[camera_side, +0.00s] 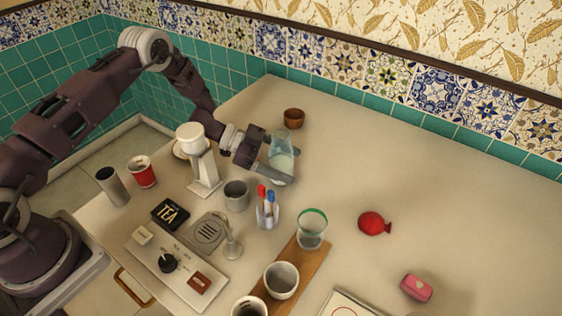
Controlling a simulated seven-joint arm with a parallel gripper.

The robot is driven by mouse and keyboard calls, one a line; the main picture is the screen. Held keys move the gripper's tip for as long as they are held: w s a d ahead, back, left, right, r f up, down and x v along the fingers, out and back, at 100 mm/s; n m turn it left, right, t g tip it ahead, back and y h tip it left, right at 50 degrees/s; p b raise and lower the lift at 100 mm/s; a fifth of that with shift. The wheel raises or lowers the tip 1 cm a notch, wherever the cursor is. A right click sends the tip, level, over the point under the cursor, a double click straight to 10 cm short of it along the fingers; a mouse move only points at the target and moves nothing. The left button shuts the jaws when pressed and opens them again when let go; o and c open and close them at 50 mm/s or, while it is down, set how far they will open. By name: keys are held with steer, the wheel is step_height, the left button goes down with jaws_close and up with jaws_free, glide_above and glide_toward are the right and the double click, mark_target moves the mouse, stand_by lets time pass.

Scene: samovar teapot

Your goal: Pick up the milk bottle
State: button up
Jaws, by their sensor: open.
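The milk bottle (281,159) is a clear glass bottle with pale milk in it, upright on the table toward the back. My gripper (279,162) reaches it from the left, low over the table. Its fingers are open. The near finger runs in front of the bottle's lower part and hides its base; the far finger is mostly hidden. The bottle appears to be between the fingers. I cannot tell whether either finger touches it.
A brown bowl (293,118) stands behind the bottle. A green-rimmed glass (312,229) stands further right.

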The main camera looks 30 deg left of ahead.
steer(key=shift+w+d+f, duration=0.2)
steer(key=shift+d+f, duration=0.05)
steer(key=shift+d, duration=0.3)
steer(key=shift+r, duration=0.1)
jaws_close()
